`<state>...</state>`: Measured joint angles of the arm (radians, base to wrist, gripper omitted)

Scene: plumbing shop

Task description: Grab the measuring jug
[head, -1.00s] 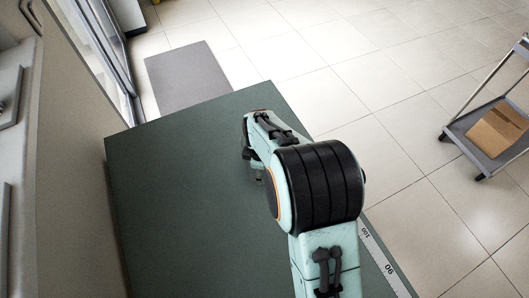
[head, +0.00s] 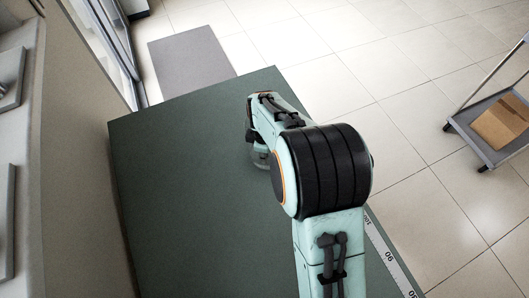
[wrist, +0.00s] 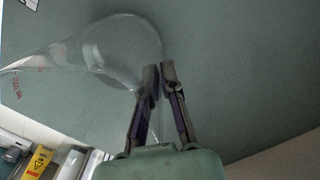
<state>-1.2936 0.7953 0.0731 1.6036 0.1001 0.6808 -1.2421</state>
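The measuring jug (wrist: 85,62) is clear glass with small red markings. In the wrist view it fills the upper left, its body reaching to my fingers. My gripper (wrist: 159,72) has its two fingers close together, with a thin edge of the glass between them. In the head view a small part of the jug (head: 261,156) shows below the end of my arm, over the dark green tabletop (head: 190,190). My arm hides the rest of the jug and most of my gripper there.
The tabletop left of my arm is clear. A ruler strip (head: 388,252) runs along its right edge. A wall stands close on the left. A trolley with a cardboard box (head: 503,122) stands on the floor at right. A yellow sign (wrist: 39,160) shows in the wrist view.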

